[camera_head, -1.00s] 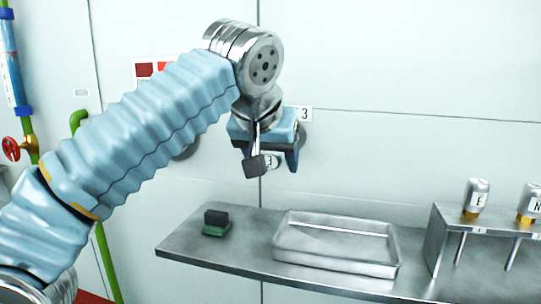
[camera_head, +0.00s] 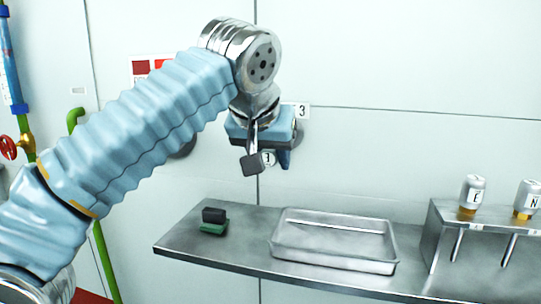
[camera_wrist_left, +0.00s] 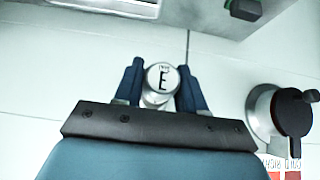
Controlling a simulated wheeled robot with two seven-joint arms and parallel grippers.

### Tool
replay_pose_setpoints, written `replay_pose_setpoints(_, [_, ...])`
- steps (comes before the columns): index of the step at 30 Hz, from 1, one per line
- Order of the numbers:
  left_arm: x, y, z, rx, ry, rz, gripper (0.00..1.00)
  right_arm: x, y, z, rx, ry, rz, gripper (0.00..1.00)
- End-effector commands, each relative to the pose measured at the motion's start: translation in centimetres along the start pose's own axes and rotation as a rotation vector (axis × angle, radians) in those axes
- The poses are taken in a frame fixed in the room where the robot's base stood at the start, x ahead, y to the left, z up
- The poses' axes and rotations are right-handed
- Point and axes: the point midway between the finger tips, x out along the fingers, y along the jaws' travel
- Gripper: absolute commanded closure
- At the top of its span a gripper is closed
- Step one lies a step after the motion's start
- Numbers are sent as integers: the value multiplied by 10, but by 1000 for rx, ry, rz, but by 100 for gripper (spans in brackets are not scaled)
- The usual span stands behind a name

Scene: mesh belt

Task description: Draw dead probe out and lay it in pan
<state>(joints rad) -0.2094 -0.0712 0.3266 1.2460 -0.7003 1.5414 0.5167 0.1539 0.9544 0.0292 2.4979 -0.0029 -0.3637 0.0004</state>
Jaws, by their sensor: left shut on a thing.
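My left gripper (camera_head: 268,160) is up against the back wall, beside the sign marked 3. It is shut on the probe, whose round white cap marked E (camera_wrist_left: 160,78) sits between the two blue fingers in the left wrist view. The cap also shows small in the head view (camera_head: 268,158). The probe's shaft is hidden, so I cannot tell how far it sits in the wall. The shallow metal pan (camera_head: 330,240) stands empty on the steel shelf, below and right of the gripper. My right gripper is not in view.
A rack (camera_head: 435,235) at the right of the shelf (camera_head: 200,250) holds probes marked E (camera_head: 473,190) and N (camera_head: 528,195). A black and green block (camera_head: 213,221) lies left of the pan. A black-handled fitting (camera_wrist_left: 292,112) is on the wall near the gripper.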

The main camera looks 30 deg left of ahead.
Motion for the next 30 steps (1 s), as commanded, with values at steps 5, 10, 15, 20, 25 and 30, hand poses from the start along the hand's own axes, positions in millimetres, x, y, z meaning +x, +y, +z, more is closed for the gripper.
replay_pose_setpoints(5, [-1, 0, 1, 0, 1, 1, 87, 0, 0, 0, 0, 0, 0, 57])
replay_pose_setpoints(10, [-6, 0, 8, 1, 1, 1, 87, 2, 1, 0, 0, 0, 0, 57])
replay_pose_setpoints(15, [-12, 0, 15, 1, 2, 1, 87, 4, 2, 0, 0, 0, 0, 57])
replay_pose_setpoints(20, [-17, 0, 23, 0, 2, 1, 87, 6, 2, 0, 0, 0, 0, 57])
replay_pose_setpoints(25, [-23, 0, 31, 0, 1, 1, 87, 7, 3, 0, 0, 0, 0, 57])
replay_pose_setpoints(30, [-28, 0, 39, 1, 2, 1, 87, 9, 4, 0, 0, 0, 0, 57])
